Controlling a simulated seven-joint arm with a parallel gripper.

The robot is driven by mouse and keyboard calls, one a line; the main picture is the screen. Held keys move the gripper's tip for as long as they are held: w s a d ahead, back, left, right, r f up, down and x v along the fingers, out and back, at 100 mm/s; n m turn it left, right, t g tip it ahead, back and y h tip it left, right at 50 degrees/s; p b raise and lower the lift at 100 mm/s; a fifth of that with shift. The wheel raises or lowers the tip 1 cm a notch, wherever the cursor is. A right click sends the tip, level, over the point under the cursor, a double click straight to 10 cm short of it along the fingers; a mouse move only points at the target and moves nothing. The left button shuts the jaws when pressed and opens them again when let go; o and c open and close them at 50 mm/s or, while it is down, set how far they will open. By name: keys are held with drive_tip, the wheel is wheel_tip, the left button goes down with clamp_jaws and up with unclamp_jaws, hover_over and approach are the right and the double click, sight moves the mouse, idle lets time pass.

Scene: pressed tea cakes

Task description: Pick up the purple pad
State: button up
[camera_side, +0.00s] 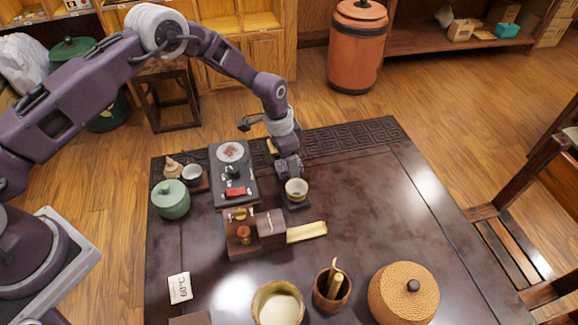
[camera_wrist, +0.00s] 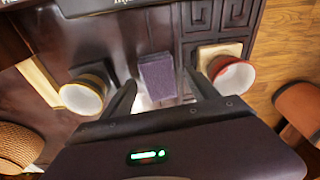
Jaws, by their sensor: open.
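The purple pad (camera_wrist: 158,76) is a small block with a ribbed-looking top, in the middle of the wrist view. My gripper (camera_wrist: 161,84) is open, with one dark finger on each side of the pad and a gap to it; I cannot tell how far above it the fingertips are. In the side view my gripper (camera_side: 288,165) points down near the far edge of the dark table. There I cannot tell the pad apart from the similarly coloured gripper.
A gold-rimmed cup (camera_wrist: 84,95) stands close on one side of the gripper and a red-rimmed cup (camera_wrist: 233,74) on the other. In the side view, a black tray (camera_side: 220,177) and a wooden box (camera_side: 240,248) are nearby. The table's right part is clear.

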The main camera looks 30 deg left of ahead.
drive_tip(key=c, duration=1.4)
wheel_tip(320, 180, up, 10)
drive_tip(key=shift+r, duration=0.1)
drive_tip(key=shift+c, duration=0.2)
